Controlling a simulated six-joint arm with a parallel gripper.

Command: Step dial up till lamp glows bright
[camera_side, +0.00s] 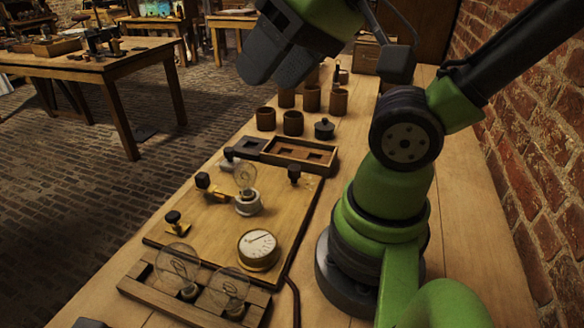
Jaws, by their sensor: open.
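A clear glass lamp (245,178) stands upright in a white socket (248,204) on a wooden board (205,240). I see no bright glow in it. A round meter (259,248) with a white face and a dark needle sits near the board's front right. Black knobs, some on brass mounts, stand on the board: one at the left (203,181), one at the front left (174,218) and one at the right (294,173). I cannot tell which part is the step dial. My gripper (270,66) is open, high above the bench and away from the board. Nothing shows between its fingers.
A wooden rack (140,287) with two loose bulbs lies in front of the board. A divided tray (325,152) lies behind it. Several brown jars (292,122) and a dark lid (324,128) stand farther back. A brick wall (545,130) borders the bench on the right.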

